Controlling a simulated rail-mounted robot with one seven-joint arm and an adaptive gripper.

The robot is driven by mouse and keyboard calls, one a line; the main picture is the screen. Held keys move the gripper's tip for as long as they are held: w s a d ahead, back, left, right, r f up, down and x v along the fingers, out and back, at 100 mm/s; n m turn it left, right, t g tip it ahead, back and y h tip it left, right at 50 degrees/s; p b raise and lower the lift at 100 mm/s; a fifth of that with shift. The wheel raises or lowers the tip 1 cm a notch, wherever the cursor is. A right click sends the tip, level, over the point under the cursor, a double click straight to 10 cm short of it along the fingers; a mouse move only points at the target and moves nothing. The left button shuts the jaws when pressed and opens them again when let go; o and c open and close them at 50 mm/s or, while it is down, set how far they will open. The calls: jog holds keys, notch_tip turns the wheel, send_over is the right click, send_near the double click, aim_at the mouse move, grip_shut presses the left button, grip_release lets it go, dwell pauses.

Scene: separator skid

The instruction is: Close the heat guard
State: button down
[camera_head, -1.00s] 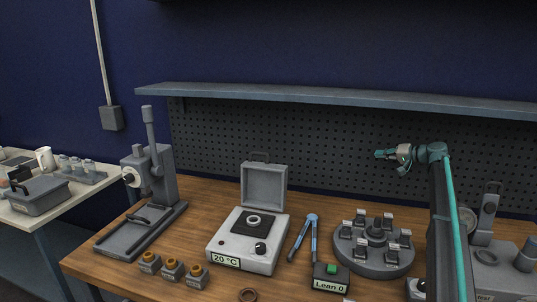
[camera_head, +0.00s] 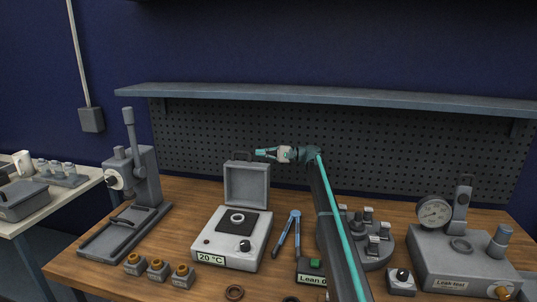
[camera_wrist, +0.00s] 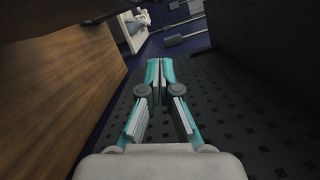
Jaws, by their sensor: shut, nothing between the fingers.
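The heat guard (camera_head: 247,183) is a grey box-like lid with a handle on top, standing upright and open at the back of the white heater (camera_head: 224,256). The heater carries a "20 °C" display, a black knob and a ring on its dark plate. My gripper (camera_head: 258,153) is in the air just above and to the right of the guard's top, pointing left. In the wrist view my gripper (camera_wrist: 156,66) has its teal fingers together with nothing between them. The guard cannot be made out clearly in the wrist view.
A grey press (camera_head: 137,178) stands left of the heater. Blue pliers-like tool (camera_head: 287,232) and a carousel (camera_head: 375,243) lie to the right, partly behind my arm. A shelf (camera_head: 330,97) runs above along the pegboard. Small brass-topped blocks (camera_head: 158,268) sit in front.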

aim_at(248, 153)
jog(key=shift+s+a+r+p, duration=0.25)
jog(key=shift+s+a+p, duration=0.15)
jog(key=shift+s+a, duration=0.35)
jog(key=shift+s+a+r+p, duration=0.2)
jog(key=shift+s+a+p, duration=0.3)
jog(key=shift+a, duration=0.5)
jog(key=shift+s+a+r+p, duration=0.25)
jog(key=shift+s+a+p, duration=0.05)
jog(key=shift+s+a, duration=0.5)
